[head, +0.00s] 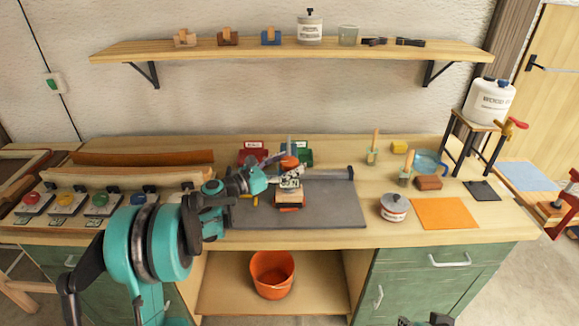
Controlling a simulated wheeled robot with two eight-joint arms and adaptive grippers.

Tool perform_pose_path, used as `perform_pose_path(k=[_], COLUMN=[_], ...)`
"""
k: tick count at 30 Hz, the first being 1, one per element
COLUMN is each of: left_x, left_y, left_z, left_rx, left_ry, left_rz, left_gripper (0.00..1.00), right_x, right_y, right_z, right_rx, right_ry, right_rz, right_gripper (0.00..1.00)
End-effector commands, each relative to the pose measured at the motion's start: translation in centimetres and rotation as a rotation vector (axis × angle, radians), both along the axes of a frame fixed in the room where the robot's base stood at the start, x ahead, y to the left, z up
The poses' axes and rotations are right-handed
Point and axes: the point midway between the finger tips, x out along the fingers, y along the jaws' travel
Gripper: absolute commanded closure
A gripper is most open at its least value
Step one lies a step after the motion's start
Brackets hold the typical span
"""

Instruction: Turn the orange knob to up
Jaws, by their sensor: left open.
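The orange knob (289,162) shows at the top of a small device (290,198) with a white lettered label, on the grey mat (335,207) in the middle of the bench. My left gripper (278,171) reaches in from the left, its open fingers close beside the knob. They partly cover the device, and I cannot tell whether they touch the knob. The knob's pointing direction is too small to read. Dark parts at the bottom edge look like my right gripper (430,321), mostly cut off.
Red and green bins (303,153) stand behind the device. Coloured push buttons (100,202) line the left side. The mat's right part is clear.

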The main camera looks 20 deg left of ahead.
Motion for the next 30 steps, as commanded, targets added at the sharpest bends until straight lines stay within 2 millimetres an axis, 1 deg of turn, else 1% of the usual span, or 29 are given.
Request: perform_pose_path(k=[3,9,10,11,12,14,15,25,30], left_x=[0.34,0.35,0.35,0.34,0.34,0.33,0.33,0.28,0.25], left_y=[-0.27,-0.27,-0.27,-0.28,-0.28,-0.27,-0.27,-0.36,-0.44], left_z=[0.00,0.05,0.05,0.05,0.05,0.05,0.05,0.08,0.08], left_rx=[0.001,0.001,0.001,0.001,0.001,0.001,0.001,0.001,0.001], left_ry=[-0.001,-0.001,-0.001,-0.001,-0.001,-0.001,-0.001,-0.001,-0.001], left_rz=[0.001,0.001,0.001,0.001,0.001,0.001,0.001,0.023,0.094], left_gripper=[0.30,0.30,0.35,0.43,0.54,0.70,0.80,0.81,0.81], right_x=[0.00,0.01,0.01,0.01,0.01,0.01,0.01,0.00,0.01], right_y=[0.00,0.00,0.00,0.00,0.00,0.00,0.00,0.00,0.00], right_z=[-0.12,-0.08,-0.08,-0.08,-0.08,-0.08,-0.08,-0.06,0.02], right_rx=[0.000,0.000,0.000,0.000,0.000,0.000,0.000,0.000,0.000], right_ry=[0.000,0.000,0.000,0.000,0.000,0.000,0.000,0.000,0.000], right_rz=[0.000,0.000,0.000,0.000,0.000,0.000,0.000,0.000,0.000], right_gripper=[0.60,0.60,0.60,0.60,0.60,0.60,0.60,0.60,0.60])
